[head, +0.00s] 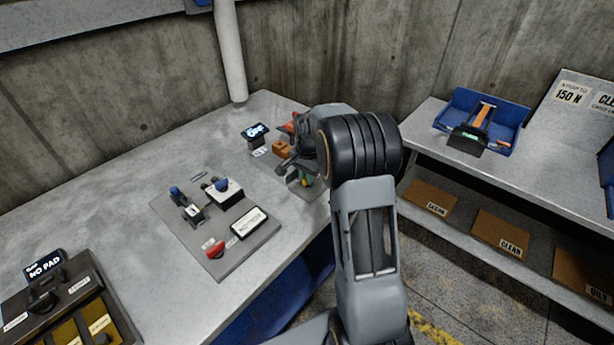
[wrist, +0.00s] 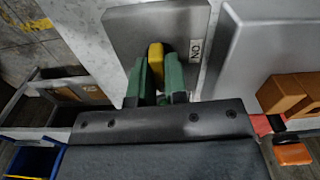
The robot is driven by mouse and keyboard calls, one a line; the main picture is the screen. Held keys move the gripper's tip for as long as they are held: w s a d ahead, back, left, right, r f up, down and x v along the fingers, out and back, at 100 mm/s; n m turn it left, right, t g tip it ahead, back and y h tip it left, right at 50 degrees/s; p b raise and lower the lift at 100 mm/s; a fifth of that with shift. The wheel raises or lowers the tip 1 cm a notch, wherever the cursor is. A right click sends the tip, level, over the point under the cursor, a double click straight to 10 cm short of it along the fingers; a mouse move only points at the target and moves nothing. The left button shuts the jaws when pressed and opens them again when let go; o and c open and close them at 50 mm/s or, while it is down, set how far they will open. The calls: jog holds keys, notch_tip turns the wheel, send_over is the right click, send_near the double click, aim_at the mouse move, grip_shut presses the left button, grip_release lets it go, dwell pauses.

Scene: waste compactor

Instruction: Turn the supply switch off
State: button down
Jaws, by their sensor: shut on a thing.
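A yellow switch handle (wrist: 156,55) stands on a dark grey plate (wrist: 125,35) in the wrist view; I take it for the supply switch. A white label (wrist: 195,48) beside it reads "ON" turned around. My gripper's green fingers (wrist: 159,75) are on either side of the handle and shut on it. The lower part of the handle is hidden between the fingers. In the head view my gripper (head: 303,178) is at the right edge of the bench, and my arm hides most of the switch.
An orange-brown block (head: 281,147) and a small display (head: 255,133) stand close behind my gripper. A grey control panel (head: 240,262) with a red knob (head: 214,249) lies to the left. A shelf with a blue tray (head: 508,113) stands right.

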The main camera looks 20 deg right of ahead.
jog(key=shift+d+m, duration=0.1)
jog(key=shift+m, duration=0.5)
jog(key=c, duration=1.1)
grip_release()
jog(key=shift+c, duration=0.2)
jog(key=shift+r, duration=0.15)
notch_tip(320, 180, up, 14)
jog(key=shift+f, duration=0.2)
